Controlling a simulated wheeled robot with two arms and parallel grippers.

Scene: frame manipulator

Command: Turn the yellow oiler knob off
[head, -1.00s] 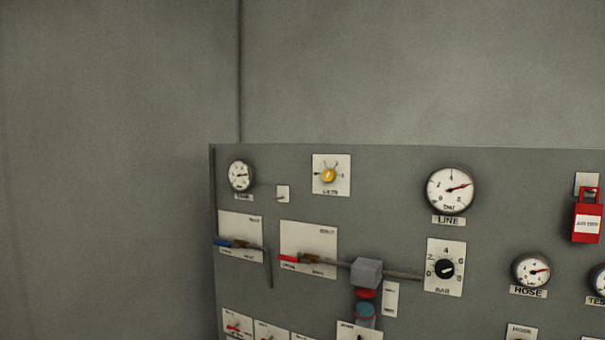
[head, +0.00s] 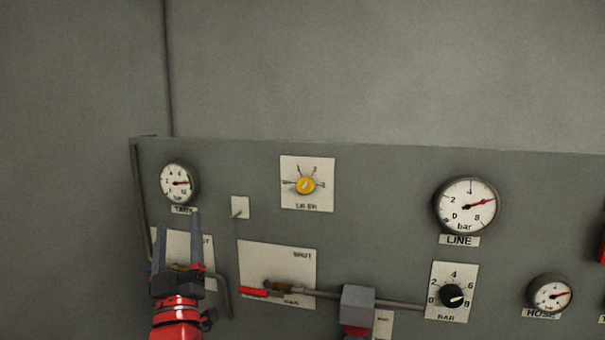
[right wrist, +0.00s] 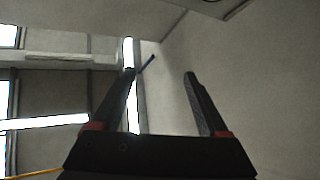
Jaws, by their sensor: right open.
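The yellow oiler knob (head: 305,186) sits on a white square plate (head: 320,168) high on the grey panel in the head view. Marks fan out around the knob; its exact setting is too small to read. My right gripper (head: 178,226) is at the lower left of the head view, fingers pointing up, in front of the panel. It is left of the knob and lower in the picture, apart from it. It is open and empty, as the right wrist view (right wrist: 160,75) also shows. The knob does not show in the wrist view. My left gripper is not in view.
A small gauge (head: 179,184) is left of the knob, with a small switch plate (head: 240,208) between. Below are a red-handled valve (head: 254,291) and a grey block (head: 358,304) on a pipe. The LINE gauge (head: 467,206) and black BAR knob (head: 451,296) are right.

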